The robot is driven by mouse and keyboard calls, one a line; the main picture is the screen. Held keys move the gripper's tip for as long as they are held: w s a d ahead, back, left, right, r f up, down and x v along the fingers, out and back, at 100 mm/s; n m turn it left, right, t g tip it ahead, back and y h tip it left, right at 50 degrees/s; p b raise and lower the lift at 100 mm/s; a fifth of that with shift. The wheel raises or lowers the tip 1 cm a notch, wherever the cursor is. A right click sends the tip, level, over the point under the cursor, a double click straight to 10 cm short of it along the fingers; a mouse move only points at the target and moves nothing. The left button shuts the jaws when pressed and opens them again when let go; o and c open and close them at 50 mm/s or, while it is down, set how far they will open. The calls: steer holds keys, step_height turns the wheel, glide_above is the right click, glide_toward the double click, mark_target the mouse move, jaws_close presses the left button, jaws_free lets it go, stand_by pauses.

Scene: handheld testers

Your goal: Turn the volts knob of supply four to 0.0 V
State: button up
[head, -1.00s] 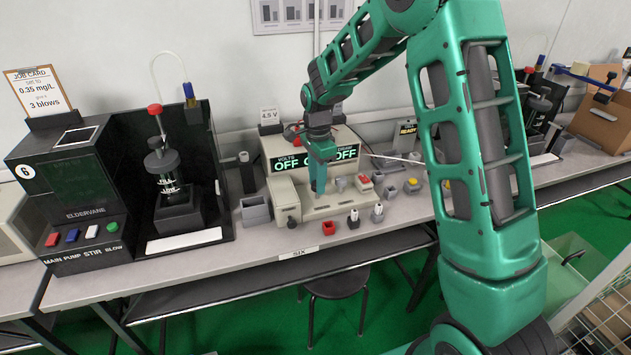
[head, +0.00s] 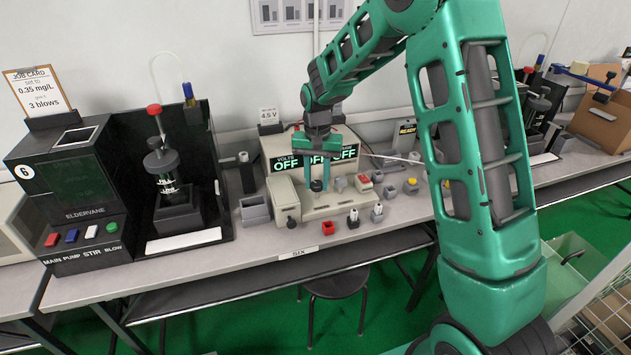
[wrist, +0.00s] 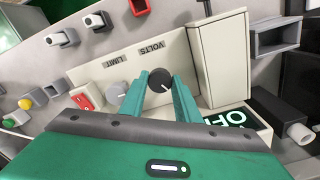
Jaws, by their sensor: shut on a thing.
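The beige supply (head: 300,205) stands on the bench in the head view. Its dark display (head: 332,158) reads OFF in several fields, partly behind my gripper. The dark volts knob (wrist: 159,85) has a white pointer line and sits by the VOLTS label in the wrist view. It also shows in the head view (head: 317,185). My gripper (wrist: 160,84) has one finger on each side of this knob and is shut on it; the head view shows it reaching down onto the panel (head: 317,183). No supply number is readable.
A grey limit knob (wrist: 116,92) and a red switch (wrist: 85,98) sit beside the volts knob. A card (head: 269,116) reads 4.5 V. A black tester (head: 75,190) marked 6 stands left. Small loose parts lie in front and right of the supply.

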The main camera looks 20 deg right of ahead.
steer(key=n, duration=0.3)
steer(key=shift+w+d+r+n, duration=0.1)
steer(key=shift+w+r+n, duration=0.05)
steer(key=shift+w+n, duration=0.15)
steer(key=n, duration=0.4)
steer(key=shift+n, duration=0.3)
steer(key=n, duration=0.4)
steer(key=shift+n, duration=0.3)
steer(key=n, duration=0.3)
steer(key=shift+n, duration=0.3)
steer(key=n, duration=1.3)
steer(key=shift+n, duration=0.3)
